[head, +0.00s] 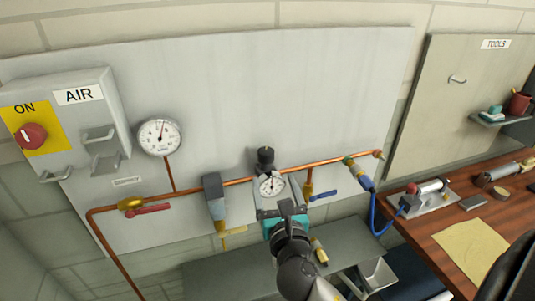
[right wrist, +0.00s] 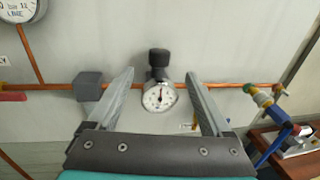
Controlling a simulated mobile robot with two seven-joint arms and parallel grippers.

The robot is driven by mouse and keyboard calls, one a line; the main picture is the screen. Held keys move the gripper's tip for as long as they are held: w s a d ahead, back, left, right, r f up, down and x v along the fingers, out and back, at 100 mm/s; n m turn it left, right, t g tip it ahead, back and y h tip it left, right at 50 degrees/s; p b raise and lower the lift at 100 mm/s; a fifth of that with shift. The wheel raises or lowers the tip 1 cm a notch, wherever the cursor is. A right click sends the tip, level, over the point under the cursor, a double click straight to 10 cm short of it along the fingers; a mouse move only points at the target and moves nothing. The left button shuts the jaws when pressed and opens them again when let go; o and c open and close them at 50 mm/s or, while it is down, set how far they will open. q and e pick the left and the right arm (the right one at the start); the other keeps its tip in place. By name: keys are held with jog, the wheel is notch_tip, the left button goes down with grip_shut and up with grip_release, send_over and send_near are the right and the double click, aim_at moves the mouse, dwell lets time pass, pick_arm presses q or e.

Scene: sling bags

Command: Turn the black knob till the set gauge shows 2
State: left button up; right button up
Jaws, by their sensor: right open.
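The black knob (head: 265,157) stands on top of the regulator on the copper pipe. It is also at upper centre in the right wrist view (right wrist: 159,58). The small round white set gauge (head: 271,186) is just below it. In the right wrist view the set gauge (right wrist: 159,97) has its needle pointing about straight up; its numbers are too small to read. My right gripper (right wrist: 160,77) is open and empty, its fingers pointing at the regulator, one to each side of the gauge and below the knob in the picture. My left gripper is not in view.
A larger line gauge (head: 160,136) and a red-handled valve (head: 148,209) are to the left. A grey-blue filter (head: 215,195) hangs close left of the regulator. A blue-handled valve (head: 323,195) and blue hose (head: 376,214) are right, beside a wooden bench (head: 450,218).

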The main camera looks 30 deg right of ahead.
aim_at(267, 157)
jog(key=p+x, duration=0.1)
jog(key=x, duration=0.9)
jog(key=shift+w+d, duration=0.15)
jog(key=shift+w, duration=0.2)
grip_shut()
